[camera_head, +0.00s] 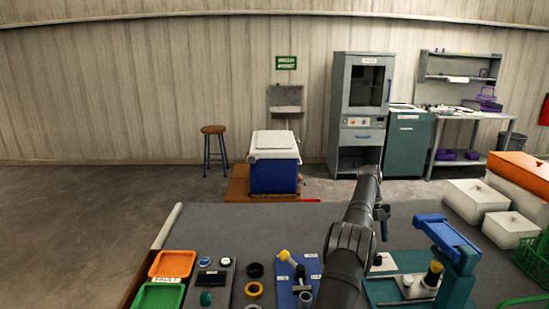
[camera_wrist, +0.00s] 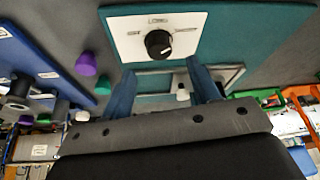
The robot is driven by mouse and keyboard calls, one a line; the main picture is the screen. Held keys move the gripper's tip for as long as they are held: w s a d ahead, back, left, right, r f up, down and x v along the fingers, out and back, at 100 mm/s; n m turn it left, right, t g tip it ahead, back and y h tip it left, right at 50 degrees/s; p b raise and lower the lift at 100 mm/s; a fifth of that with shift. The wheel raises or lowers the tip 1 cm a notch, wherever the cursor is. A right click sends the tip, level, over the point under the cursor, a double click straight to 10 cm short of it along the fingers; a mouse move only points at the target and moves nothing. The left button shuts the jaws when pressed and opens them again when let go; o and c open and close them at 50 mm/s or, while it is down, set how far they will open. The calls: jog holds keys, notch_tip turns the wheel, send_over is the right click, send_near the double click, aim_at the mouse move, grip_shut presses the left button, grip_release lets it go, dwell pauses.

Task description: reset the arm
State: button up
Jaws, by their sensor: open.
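My arm (camera_head: 352,240) rises from the bottom of the head view over the workbench. My gripper (camera_wrist: 160,70) shows in the wrist view with its two blue fingers spread apart and nothing between them. Beyond the fingertips is a white plate with a black knob (camera_wrist: 159,43), on a teal board (camera_wrist: 265,22). The fingers look apart from the knob. In the head view the gripper is small and partly hidden behind my arm, above the teal board (camera_head: 380,290).
A blue press-like stand (camera_head: 455,255) rises close to the right of my arm. To the left are a blue board (camera_head: 285,290), black and yellow rings (camera_head: 254,290), an orange tray (camera_head: 172,263) and a green tray (camera_head: 158,296). White boxes (camera_head: 475,200) stand at right. The bench's back left is clear.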

aim_at(377, 256)
jog(key=shift+x, duration=3)
jog(key=shift+r, duration=0.1)
jog(key=shift+d+v, duration=0.35)
jog(key=shift+v, duration=3.15)
jog(key=x, duration=0.7)
jog(key=shift+s+a, duration=0.15)
jog(key=shift+a, duration=0.25)
jog(key=shift+a+n+h, duration=0.1)
jog(key=shift+n+h, duration=0.2)
jog(key=shift+n, duration=0.7)
jog(key=n+h, duration=0.1)
jog(key=n, duration=0.2)
jog(key=shift+t, duration=0.4)
jog(key=n+t+h, duration=0.1)
jog(key=n, duration=0.3)
jog(key=shift+s+a+n, duration=0.1)
jog(key=shift+n, duration=0.2)
jog(key=n+t, duration=0.1)
jog(key=n, duration=0.1)
jog(key=n+t, duration=0.1)
jog(key=n, duration=0.2)
jog(key=shift+s+t+h, duration=0.15)
jog(key=shift+t+h, duration=0.15)
jog(key=shift+h, duration=0.1)
jog(key=n+t, duration=0.1)
jog(key=n, duration=0.2)
jog(key=n+t, duration=0.1)
jog(key=n, duration=0.1)
jog(key=shift+s+n, duration=0.1)
jog(key=shift+n, duration=0.3)
